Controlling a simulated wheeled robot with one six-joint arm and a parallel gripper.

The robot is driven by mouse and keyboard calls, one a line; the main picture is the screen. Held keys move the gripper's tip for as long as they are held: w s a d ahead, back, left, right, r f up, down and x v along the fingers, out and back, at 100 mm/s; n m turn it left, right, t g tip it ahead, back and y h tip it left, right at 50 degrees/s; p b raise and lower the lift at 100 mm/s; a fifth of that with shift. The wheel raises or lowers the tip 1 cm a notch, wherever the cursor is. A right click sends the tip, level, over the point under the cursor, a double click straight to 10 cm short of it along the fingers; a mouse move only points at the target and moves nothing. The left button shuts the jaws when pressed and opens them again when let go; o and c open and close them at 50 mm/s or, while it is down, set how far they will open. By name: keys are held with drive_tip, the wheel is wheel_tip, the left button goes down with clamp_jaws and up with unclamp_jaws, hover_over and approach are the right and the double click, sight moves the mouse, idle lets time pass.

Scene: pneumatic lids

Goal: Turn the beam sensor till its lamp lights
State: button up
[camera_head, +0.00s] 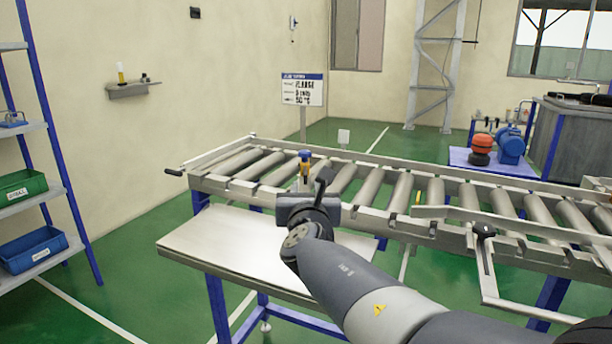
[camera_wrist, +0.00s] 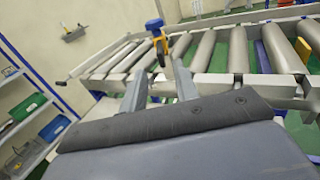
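The beam sensor (camera_head: 305,167), a small blue and yellow unit, stands upright at the near rail of the roller conveyor. It also shows in the wrist view (camera_wrist: 155,34), just beyond my fingertips. My gripper (camera_wrist: 158,72) is open, with its two grey fingers apart and pointing at the sensor. I see nothing held between them. In the head view my gripper (camera_head: 308,198) is in front of the sensor and hides its lower part. I cannot make out whether its lamp is lit.
The roller conveyor (camera_head: 400,222) runs across the middle, with a grey table (camera_head: 225,245) in front. A shelf with green (camera_head: 22,190) and blue (camera_head: 33,249) bins is at left.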

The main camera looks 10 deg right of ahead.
sight(305, 174)
drive_tip(key=w, duration=0.3)
drive_tip(key=w+d, duration=0.1)
drive_tip(key=w, duration=0.5)
drive_tip(key=shift+d, duration=0.4)
drive_tip(key=shift+c, duration=0.2)
drive_tip(key=shift+f, duration=0.1)
clamp_jaws()
